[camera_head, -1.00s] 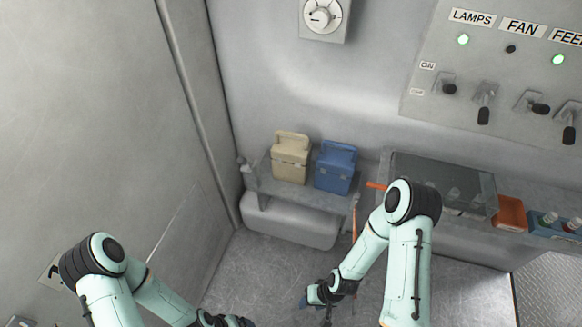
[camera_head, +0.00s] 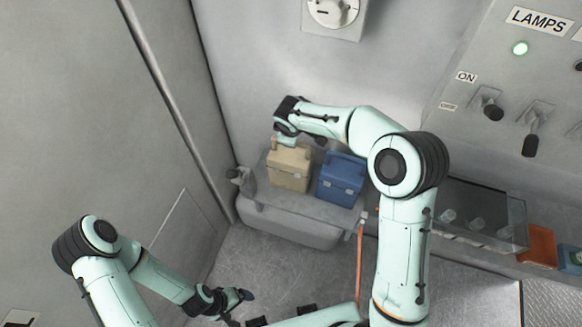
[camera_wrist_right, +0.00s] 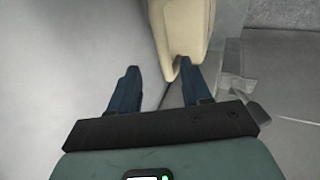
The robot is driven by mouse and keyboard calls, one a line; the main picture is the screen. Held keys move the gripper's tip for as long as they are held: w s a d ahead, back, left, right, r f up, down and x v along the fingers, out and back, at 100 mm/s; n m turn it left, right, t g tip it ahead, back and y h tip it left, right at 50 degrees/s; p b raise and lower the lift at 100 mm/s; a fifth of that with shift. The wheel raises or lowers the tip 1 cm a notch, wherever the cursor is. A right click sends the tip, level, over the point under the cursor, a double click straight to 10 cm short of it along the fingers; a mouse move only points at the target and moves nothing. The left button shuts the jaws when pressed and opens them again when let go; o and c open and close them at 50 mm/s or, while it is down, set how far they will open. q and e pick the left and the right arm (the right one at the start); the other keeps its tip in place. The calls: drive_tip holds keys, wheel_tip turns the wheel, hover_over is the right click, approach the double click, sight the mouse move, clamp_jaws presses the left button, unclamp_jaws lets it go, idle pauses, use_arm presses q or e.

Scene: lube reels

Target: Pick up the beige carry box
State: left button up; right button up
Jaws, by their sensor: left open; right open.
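The beige carry box (camera_head: 289,170) stands upright on a grey ledge (camera_head: 300,207) by the wall, left of a blue box. My right arm reaches over from the right, with its hand directly above the beige box, hiding part of its top and handle. In the right wrist view, part of the beige box (camera_wrist_right: 182,30) is at upper centre. My right gripper (camera_wrist_right: 158,82) is open there; the box's lower corner lies near the right finger, and I cannot tell if they touch. My left gripper (camera_head: 236,300) is open and empty, low over the floor, well away from the box.
The blue carry box (camera_head: 341,180) stands close to the right of the beige one. A small grey fitting (camera_head: 238,177) is at the ledge's left end. A dark glassy case (camera_head: 470,215) and an orange container (camera_head: 537,246) are farther right. The wall is close behind.

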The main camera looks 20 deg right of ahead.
hover_over(291, 163)
drive_tip(key=w+d, duration=0.1)
drive_tip(key=w, duration=0.3)
wheel_tip(291, 163, down, 7)
drive_tip(key=shift+f+p, duration=0.1)
drive_tip(key=shift+p, duration=0.25)
drive_tip(key=shift+s, duration=0.15)
drive_tip(key=shift+f, duration=0.15)
clamp_jaws()
idle(1.5)
